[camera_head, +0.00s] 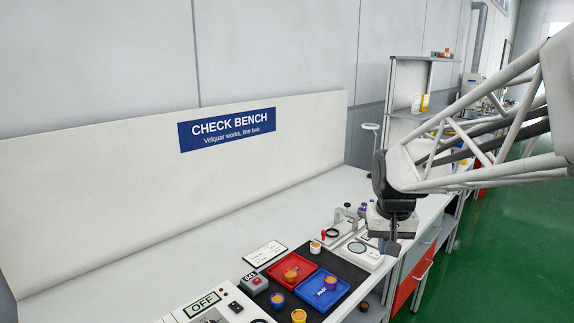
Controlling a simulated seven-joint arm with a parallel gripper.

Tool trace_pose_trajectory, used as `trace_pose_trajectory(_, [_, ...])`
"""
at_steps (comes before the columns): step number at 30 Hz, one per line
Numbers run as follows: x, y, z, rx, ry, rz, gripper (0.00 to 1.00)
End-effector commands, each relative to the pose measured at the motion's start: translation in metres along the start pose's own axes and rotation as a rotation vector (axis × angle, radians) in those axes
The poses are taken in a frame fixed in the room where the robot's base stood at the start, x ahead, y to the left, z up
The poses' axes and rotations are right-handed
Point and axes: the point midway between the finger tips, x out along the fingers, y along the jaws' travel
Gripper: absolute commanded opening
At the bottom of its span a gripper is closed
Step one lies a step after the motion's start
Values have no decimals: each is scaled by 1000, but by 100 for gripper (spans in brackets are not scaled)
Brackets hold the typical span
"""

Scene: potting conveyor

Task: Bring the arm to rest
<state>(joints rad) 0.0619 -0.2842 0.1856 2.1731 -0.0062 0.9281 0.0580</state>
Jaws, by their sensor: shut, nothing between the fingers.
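My gripper (391,247) hangs pointing down at the right of the picture, above the front edge of the check bench. Its fingers are small and dark in this view and are together with nothing between them. My white lattice arm comes in from the right edge and hides part of the bench and aisle behind it.
A red tray (278,268) and a blue tray (314,300) each hold an orange-topped pot on a dark mat (343,266). Several pots stand around them. The bench's left part (150,262) is clear.

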Motion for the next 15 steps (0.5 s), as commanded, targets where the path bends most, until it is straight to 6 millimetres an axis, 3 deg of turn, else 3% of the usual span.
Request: trace_pose_trajectory(15, [-22,-5,130,-55,56,-6,0])
